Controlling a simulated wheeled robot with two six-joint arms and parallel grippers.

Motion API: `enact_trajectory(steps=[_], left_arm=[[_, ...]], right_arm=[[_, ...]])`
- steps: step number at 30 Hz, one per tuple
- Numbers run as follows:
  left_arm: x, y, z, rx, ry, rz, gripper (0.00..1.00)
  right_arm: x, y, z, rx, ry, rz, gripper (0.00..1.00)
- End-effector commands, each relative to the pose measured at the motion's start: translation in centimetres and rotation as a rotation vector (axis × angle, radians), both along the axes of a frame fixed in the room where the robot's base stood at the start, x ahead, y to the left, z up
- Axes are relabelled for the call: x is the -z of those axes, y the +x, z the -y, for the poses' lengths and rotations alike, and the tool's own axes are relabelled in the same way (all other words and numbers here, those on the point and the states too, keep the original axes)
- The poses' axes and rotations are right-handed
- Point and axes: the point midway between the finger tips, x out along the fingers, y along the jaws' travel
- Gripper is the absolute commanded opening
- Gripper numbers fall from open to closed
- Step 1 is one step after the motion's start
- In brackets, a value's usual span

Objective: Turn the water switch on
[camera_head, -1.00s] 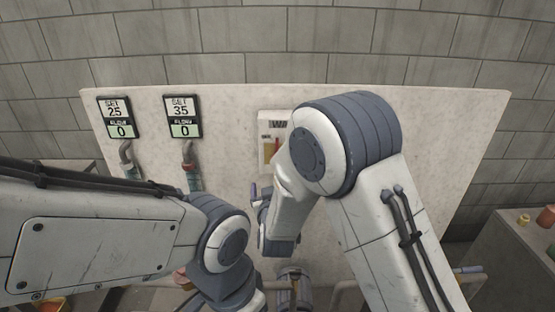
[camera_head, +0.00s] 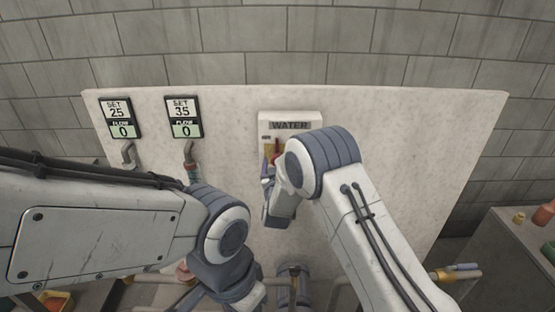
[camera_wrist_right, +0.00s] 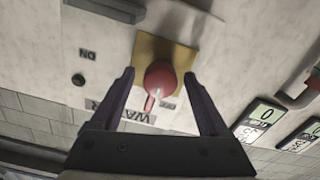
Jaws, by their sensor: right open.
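The white water switch box (camera_head: 290,117) labelled WATER is on the pale wall panel in the head view. Its red switch (camera_head: 277,149) sits by a yellow plate, partly hidden by my right arm. In the right wrist view the red switch (camera_wrist_right: 160,80) has a rounded knob and a short lever pointing down toward the OFF mark; the ON mark (camera_wrist_right: 87,54) is at the left. My right gripper (camera_wrist_right: 159,75) is open, its two dark fingers on either side of the red switch, apparently not touching it. In the head view the right gripper (camera_head: 267,172) is at the box's lower left. My left gripper is hidden.
Two displays on the panel read SET 25 (camera_head: 121,117) and SET 35 (camera_head: 184,117), both with flow 0. Pipes (camera_head: 190,165) run down beneath them. My left arm crosses the lower left. A grey bench (camera_head: 510,250) with small items stands at the right.

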Motion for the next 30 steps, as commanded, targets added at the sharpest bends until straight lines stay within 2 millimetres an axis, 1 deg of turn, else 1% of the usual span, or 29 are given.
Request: enact_trajectory(steps=[3, 9, 10, 11, 12, 14, 15, 16, 23, 26, 30], left_arm=[[-0.1, 0.0, 0.0, 0.000, 0.000, 0.000, 0.50], [-0.1, 0.0, 0.0, 0.000, 0.000, 0.000, 0.50], [-0.1, 0.0, 0.0, 0.000, 0.000, 0.000, 0.50], [-0.1, 0.0, 0.0, 0.000, 0.000, 0.000, 0.50], [-0.1, 0.0, 0.0, 0.000, 0.000, 0.000, 0.50], [-0.1, 0.0, 0.0, 0.000, 0.000, 0.000, 0.50], [-0.1, 0.0, 0.0, 0.000, 0.000, 0.000, 0.50], [-0.1, 0.0, 0.0, 0.000, 0.000, 0.000, 0.50], [0.3, 0.0, 0.0, 0.000, 0.000, 0.000, 0.50], [0.9, 0.0, 0.0, 0.000, 0.000, 0.000, 0.50], [2.2, 0.0, 0.0, 0.000, 0.000, 0.000, 0.50]], right_arm=[[0.0, 0.4, 0.0, 0.000, 0.000, 0.000, 0.79], [0.0, 0.3, 0.0, 0.000, 0.000, 0.000, 0.79], [0.0, 0.3, 0.0, 0.000, 0.000, 0.000, 0.71], [0.0, 0.3, 0.0, 0.000, 0.000, 0.000, 0.60], [0.0, 0.3, 0.0, 0.000, 0.000, 0.000, 0.44], [0.0, 0.3, 0.0, 0.000, 0.000, 0.000, 0.21], [0.0, 0.3, 0.0, 0.000, 0.000, 0.000, 0.06], [0.0, 0.3, 0.0, 0.000, 0.000, 0.000, 0.00], [0.1, 0.3, 0.0, 0.000, 0.016, 0.001, 0.00], [0.2, 0.3, 0.0, 0.000, 0.044, 0.002, 0.00], [0.4, 0.3, 0.0, 0.000, 0.114, 0.002, 0.00]])
